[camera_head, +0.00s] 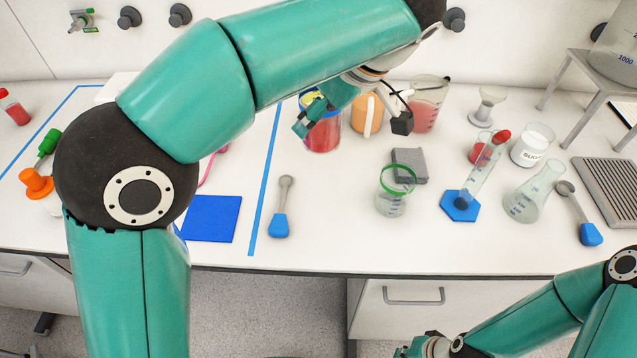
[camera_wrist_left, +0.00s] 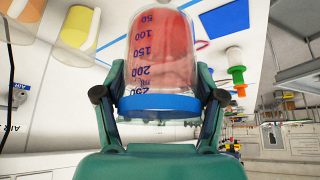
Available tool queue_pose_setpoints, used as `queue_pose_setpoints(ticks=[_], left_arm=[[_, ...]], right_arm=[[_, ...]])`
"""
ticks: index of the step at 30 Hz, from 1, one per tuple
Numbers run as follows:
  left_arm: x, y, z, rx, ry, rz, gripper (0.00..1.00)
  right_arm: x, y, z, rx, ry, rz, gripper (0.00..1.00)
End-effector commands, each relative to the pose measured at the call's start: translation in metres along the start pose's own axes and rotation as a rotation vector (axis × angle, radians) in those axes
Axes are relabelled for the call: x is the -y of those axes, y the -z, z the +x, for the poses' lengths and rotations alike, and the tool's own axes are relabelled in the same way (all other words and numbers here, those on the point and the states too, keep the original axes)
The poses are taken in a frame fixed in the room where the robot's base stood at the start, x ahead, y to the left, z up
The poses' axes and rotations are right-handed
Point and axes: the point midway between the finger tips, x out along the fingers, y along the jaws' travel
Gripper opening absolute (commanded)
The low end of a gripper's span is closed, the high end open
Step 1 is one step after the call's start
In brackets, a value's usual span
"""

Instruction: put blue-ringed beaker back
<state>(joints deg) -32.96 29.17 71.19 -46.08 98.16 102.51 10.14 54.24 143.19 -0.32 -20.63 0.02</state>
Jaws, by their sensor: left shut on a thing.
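The blue-ringed beaker (camera_wrist_left: 160,50) holds red liquid. In the left wrist view it sits between the two fingers of my left gripper (camera_wrist_left: 160,105), which is shut on it near its blue ring (camera_wrist_left: 160,103). In the head view the same beaker (camera_head: 322,138) is at the back of the bench, partly hidden by my left gripper (camera_head: 318,112). Whether its base touches the bench is unclear. My right gripper (camera_head: 424,347) is only partly in view at the bottom edge, and its jaw state is unclear.
An orange beaker (camera_head: 366,116) and a pink-liquid jug (camera_head: 428,104) stand close right of the held beaker. A blue square (camera_head: 210,219) lies left of the blue tape line (camera_head: 264,188). The front middle is mostly clear.

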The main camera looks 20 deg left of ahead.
Motion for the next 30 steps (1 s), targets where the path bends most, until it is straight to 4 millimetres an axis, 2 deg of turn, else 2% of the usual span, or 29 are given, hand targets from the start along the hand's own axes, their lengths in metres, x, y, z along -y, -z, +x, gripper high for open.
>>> queue_pose_setpoints(ticks=[3,12,16,25,30], left_arm=[[0.003,-0.011,0.028,-0.001,0.008,-0.005,0.02],[0.004,-0.044,0.087,-0.001,0.011,-0.008,0.02],[0.004,-0.054,0.105,0.000,0.010,-0.010,0.02],[0.003,-0.064,0.122,-0.001,0.009,-0.011,0.02],[0.004,-0.075,0.142,-0.001,0.010,-0.010,0.02]], right_arm=[[-0.002,0.000,0.005,0.000,0.000,0.000,0.00],[-0.002,0.000,0.005,0.000,0.000,0.000,0.00],[-0.002,0.000,0.005,0.000,0.000,0.000,0.00],[-0.002,0.000,0.004,0.000,0.000,0.000,0.00],[-0.001,0.000,0.003,0.000,0.000,0.000,0.00]])
